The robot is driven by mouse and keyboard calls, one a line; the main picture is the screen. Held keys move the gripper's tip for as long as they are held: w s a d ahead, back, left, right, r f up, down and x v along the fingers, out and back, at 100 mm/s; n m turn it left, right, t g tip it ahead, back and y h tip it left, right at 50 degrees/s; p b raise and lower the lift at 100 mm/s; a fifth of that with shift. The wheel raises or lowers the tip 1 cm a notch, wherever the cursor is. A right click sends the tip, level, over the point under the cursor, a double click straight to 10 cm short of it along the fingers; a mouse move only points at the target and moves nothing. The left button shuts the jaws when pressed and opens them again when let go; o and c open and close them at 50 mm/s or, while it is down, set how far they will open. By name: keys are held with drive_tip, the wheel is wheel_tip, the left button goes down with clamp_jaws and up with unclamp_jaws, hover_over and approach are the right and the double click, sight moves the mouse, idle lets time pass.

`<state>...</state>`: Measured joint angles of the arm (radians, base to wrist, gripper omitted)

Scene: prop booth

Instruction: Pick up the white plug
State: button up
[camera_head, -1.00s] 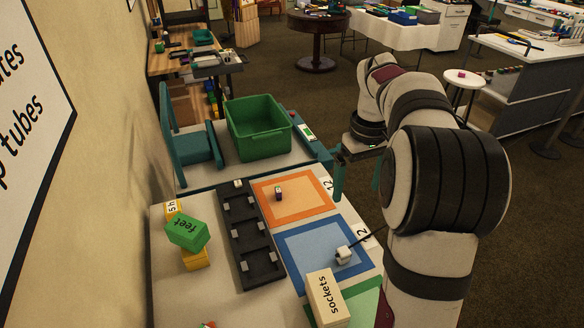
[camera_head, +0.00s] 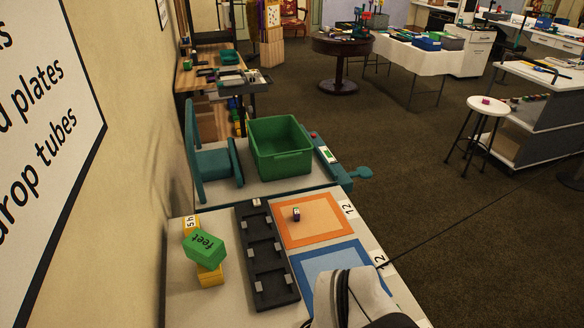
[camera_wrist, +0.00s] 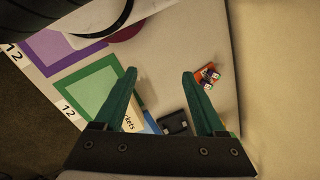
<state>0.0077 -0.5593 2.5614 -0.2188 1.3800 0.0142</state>
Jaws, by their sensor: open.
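In the head view my arm covers the front part of the blue-bordered square (camera_head: 314,260), where the plug sat earlier. A thin dark cord (camera_head: 462,221) runs from behind my arm toward the upper right. In the wrist view my gripper (camera_wrist: 158,73) shows two teal fingers spread apart with nothing held between them. They are above the table, with the green-bordered square (camera_wrist: 84,94) to their left.
A black slotted tray (camera_head: 265,256) lies left of the orange-bordered square (camera_head: 313,239). A green box (camera_head: 205,249) rests on yellow blocks. A green bin (camera_head: 281,162) stands behind.

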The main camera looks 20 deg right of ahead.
drive_tip(key=w+d+f+m+t+y, duration=0.2)
drive_tip(key=w+d+m+t, duration=0.15)
drive_tip(key=w+m, duration=0.45)
drive_tip(key=w+d+f+m+t+y, duration=0.1)
drive_tip(key=w+d+m+t+y, duration=0.2)
drive_tip(key=w+m, duration=0.45)
drive_tip(key=s+d+f+m+t+h, duration=0.1)
drive_tip(key=d+f+m+h, duration=0.2)
drive_tip(key=d+m, duration=0.5)
drive_tip(key=s+d+f+m+t+h, duration=0.1)
drive_tip(key=d+f+m+t+h, duration=0.15)
drive_tip(key=d+m, duration=0.5)
drive_tip(key=shift+n+g+h, duration=0.4)
drive_tip(key=shift+n+h, duration=0.05)
drive_tip(key=shift+n, duration=0.05)
drive_tip(key=x, duration=0.3)
drive_tip(key=d+x, duration=0.1)
drive_tip(key=x, duration=0.2)
drive_tip(key=d+x, duration=0.1)
drive_tip(key=x, duration=0.3)
drive_tip(key=shift+s+d+f, duration=0.15)
drive_tip(key=shift+s+f, duration=0.1)
drive_tip(key=shift+f, duration=0.15)
drive_tip(key=x, duration=0.6)
drive_tip(key=shift+d, duration=0.1)
clamp_jaws()
